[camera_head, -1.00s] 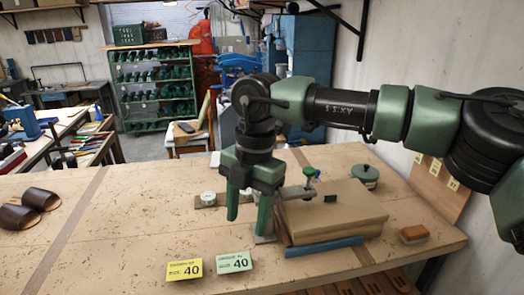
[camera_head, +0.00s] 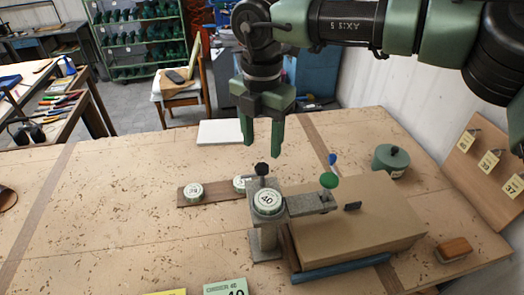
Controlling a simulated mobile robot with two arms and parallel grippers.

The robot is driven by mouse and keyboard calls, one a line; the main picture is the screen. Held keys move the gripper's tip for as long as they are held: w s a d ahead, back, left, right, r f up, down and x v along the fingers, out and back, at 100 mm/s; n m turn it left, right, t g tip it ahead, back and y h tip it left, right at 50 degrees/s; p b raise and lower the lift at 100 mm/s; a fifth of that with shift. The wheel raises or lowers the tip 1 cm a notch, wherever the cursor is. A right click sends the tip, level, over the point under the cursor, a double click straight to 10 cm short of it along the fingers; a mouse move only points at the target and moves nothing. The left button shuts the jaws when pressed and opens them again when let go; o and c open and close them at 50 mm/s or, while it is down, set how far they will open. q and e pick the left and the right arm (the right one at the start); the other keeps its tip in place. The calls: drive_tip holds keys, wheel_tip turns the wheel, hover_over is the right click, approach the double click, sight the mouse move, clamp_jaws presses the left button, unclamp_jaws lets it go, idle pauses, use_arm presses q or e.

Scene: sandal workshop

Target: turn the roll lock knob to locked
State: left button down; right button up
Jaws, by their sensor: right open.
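A grey metal fixture (camera_head: 264,242) stands on the bench with a round dial marked 40 (camera_head: 267,202) on top. It carries a black knob (camera_head: 262,169) behind the dial, a green knob (camera_head: 328,180) on its arm, and a blue knob (camera_head: 332,159) shows just behind the arm. I cannot tell from the picture which is the roll lock knob or how it is set. My right gripper (camera_head: 262,149) is open and empty, pointing down. In the picture its fingertips are just above the black knob, with no contact visible. My left gripper is not in view.
A tan block (camera_head: 355,235) with a blue roll (camera_head: 342,268) along its front lies right of the fixture. A dark strip (camera_head: 215,192) with round dials lies left. A green lidded pot (camera_head: 391,161) and a brush (camera_head: 454,249) are at right.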

sight(262, 166)
wheel_tip(262, 166, down, 4)
drive_tip(key=shift+s+f+p, duration=0.1)
drive_tip(key=shift+p, duration=0.85)
drive_tip(key=shift+w+f, duration=0.2)
drive_tip(key=shift+f, duration=0.95)
drive_tip(key=shift+s, duration=0.1)
drive_tip(key=shift+c, duration=0.2)
clamp_jaws()
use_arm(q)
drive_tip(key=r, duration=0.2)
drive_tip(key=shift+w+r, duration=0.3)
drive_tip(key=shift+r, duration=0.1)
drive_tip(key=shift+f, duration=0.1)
